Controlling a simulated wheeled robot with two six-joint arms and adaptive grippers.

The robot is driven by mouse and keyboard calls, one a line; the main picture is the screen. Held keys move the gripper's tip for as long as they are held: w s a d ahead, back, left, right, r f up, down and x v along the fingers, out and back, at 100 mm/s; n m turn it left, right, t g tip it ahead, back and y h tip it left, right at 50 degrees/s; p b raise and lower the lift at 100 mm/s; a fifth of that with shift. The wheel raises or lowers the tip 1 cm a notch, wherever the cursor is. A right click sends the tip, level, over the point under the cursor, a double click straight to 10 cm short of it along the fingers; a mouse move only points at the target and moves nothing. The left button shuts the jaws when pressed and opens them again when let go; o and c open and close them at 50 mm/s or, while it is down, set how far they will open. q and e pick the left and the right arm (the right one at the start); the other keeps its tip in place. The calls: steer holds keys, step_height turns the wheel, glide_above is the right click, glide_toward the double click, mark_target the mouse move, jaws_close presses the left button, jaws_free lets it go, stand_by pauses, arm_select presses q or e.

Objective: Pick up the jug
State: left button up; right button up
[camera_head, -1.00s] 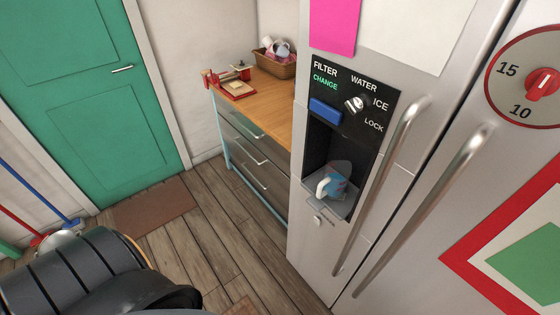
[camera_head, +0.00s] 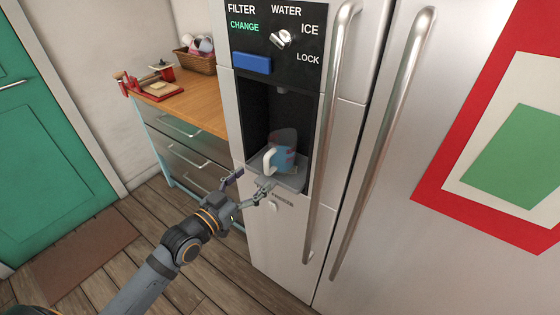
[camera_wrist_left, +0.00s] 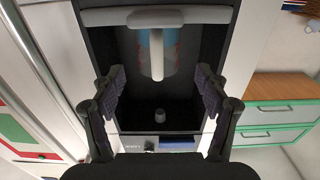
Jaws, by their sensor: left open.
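The jug (camera_head: 283,159) is blue with reddish marks and a white handle on its left side. It stands upright on the grey tray (camera_head: 290,181) in the fridge's dark dispenser recess. My left gripper (camera_head: 251,184) is open and empty, in front of the recess and just short of the jug. In the left wrist view the jug (camera_wrist_left: 169,50) shows with its handle facing the camera, centred beyond the two spread fingers (camera_wrist_left: 160,90); the fingers do not touch it. My right gripper is not in view.
The recess walls (camera_head: 253,115) close in the jug at both sides. Long steel fridge handles (camera_head: 335,130) stand out to its right. A wooden-topped drawer unit (camera_head: 203,104) with a basket (camera_head: 195,62) stands to the left of the fridge. Open floor lies at the lower left.

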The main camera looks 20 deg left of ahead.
mark_target(274, 161)
arm_select(q)
steer(key=b+x, duration=0.2)
steer(key=x, duration=0.2)
steer(key=shift+w, duration=0.25)
steer(key=shift+w+d, duration=0.25)
steer(key=shift+w, duration=0.2)
steer(key=x, duration=0.5)
steer(key=shift+d+f, duration=0.1)
steer(key=shift+d, duration=0.15)
steer(key=shift+s+a, duration=0.1)
steer(key=shift+s, duration=0.05)
steer(key=shift+c, duration=1.2)
steer(key=c, duration=1.2)
